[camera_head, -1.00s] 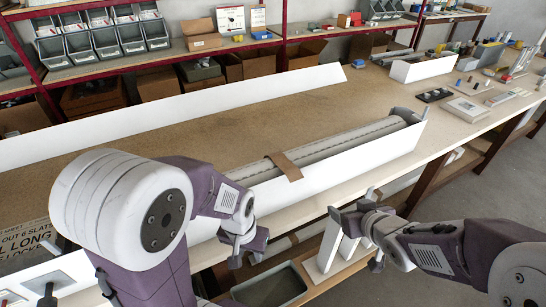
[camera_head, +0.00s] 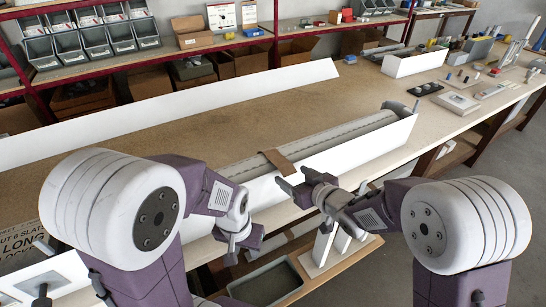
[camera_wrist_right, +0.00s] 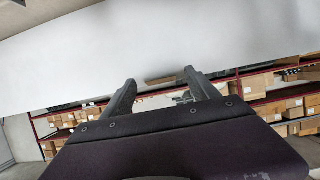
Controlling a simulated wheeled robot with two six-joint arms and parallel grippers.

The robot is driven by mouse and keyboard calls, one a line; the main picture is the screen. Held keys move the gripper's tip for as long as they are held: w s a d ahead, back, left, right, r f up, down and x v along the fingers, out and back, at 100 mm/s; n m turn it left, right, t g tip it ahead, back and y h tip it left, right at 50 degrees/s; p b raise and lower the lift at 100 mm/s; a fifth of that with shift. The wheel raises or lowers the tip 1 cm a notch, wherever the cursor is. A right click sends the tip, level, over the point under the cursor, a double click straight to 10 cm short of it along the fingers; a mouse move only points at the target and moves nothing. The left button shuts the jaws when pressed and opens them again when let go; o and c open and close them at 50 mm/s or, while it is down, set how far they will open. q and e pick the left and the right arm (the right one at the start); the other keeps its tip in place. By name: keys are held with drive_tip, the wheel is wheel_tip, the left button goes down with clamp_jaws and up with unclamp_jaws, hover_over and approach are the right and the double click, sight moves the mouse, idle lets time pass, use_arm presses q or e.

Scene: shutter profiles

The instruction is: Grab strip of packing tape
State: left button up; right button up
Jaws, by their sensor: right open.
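The brown strip of packing tape (camera_head: 278,160) lies across the long grey profiles (camera_head: 335,138) in the white tray (camera_head: 375,160), reaching its near wall. My right gripper (camera_head: 294,190) is open and empty just in front of that wall, a little right of and below the strip. In the right wrist view, its two fingers (camera_wrist_right: 160,82) stand apart before a white surface, with a small brown patch, perhaps the strip's end, between them. My left gripper (camera_head: 235,252) hangs low in front of the bench at the left; its jaw opening is unclear.
A long white panel (camera_head: 170,103) stands along the back of the brown bench top. A grey bin (camera_head: 265,283) and white upright pieces (camera_head: 325,245) are below the bench's front edge. Shelves with grey bins (camera_head: 90,45) stand behind. Small parts (camera_head: 460,103) lie at right.

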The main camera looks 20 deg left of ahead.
drive_tip(key=shift+w+a+f, duration=0.1)
drive_tip(key=shift+w+a, duration=0.05)
drive_tip(key=c, duration=1.4)
